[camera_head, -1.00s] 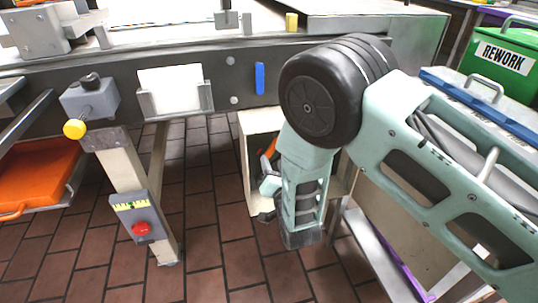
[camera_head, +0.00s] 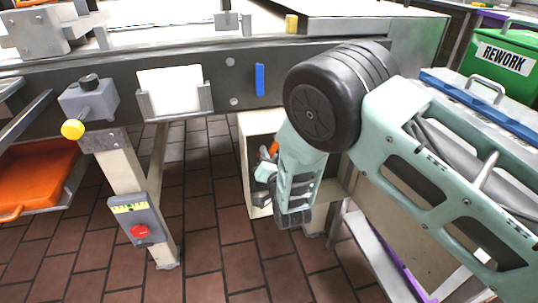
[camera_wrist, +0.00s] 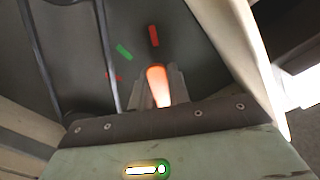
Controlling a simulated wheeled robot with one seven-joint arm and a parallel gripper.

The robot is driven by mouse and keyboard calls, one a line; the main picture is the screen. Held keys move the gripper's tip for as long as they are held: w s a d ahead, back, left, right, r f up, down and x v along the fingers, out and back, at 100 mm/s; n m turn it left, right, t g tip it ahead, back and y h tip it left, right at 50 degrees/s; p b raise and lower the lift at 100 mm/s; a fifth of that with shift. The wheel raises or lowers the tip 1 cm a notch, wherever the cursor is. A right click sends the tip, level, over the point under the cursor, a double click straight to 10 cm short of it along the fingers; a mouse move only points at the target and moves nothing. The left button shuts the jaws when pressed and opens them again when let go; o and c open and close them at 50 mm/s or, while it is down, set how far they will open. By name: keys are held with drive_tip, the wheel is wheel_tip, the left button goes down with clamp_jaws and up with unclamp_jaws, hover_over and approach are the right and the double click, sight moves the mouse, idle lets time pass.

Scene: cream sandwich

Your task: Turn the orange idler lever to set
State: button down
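The orange idler lever (camera_wrist: 157,86) shows in the wrist view, in front of a dark plate with red and green marks. My gripper (camera_wrist: 160,84) has one grey finger on each side of it. The lever fills most of the space between them, but I cannot tell whether the fingers press on it. In the head view, a bit of orange lever (camera_head: 274,148) shows inside a pale open box below the table's edge. My gripper (camera_head: 265,172) reaches into that box, partly hidden by my wrist.
The pale box's walls (camera_head: 246,145) stand close around my gripper. A blue strip (camera_head: 259,79) and a white card in a holder (camera_head: 170,90) are on the dark table side. A post with a red button (camera_head: 139,231) stands left. A green REWORK bin (camera_head: 505,58) is at right.

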drive_tip(key=shift+w+d+f+n, duration=0.1)
drive_tip(key=shift+d+n, duration=0.3)
drive_tip(key=shift+n, duration=0.6)
drive_tip(key=shift+w+d+f+n, duration=0.15)
drive_tip(key=shift+d+n, duration=0.2)
drive_tip(key=shift+n, duration=0.65)
drive_tip(key=shift+w+d+f+n, duration=0.1)
drive_tip(key=shift+d+n, duration=0.3)
drive_tip(key=shift+n, duration=0.6)
drive_tip(key=c, duration=1.3)
unclamp_jaws()
drive_tip(key=shift+s, duration=0.1)
drive_tip(key=p+v, duration=0.2)
drive_tip(key=v, duration=1.5)
drive_tip(key=shift+s+d+r, duration=0.1)
drive_tip(key=shift+s, duration=0.05)
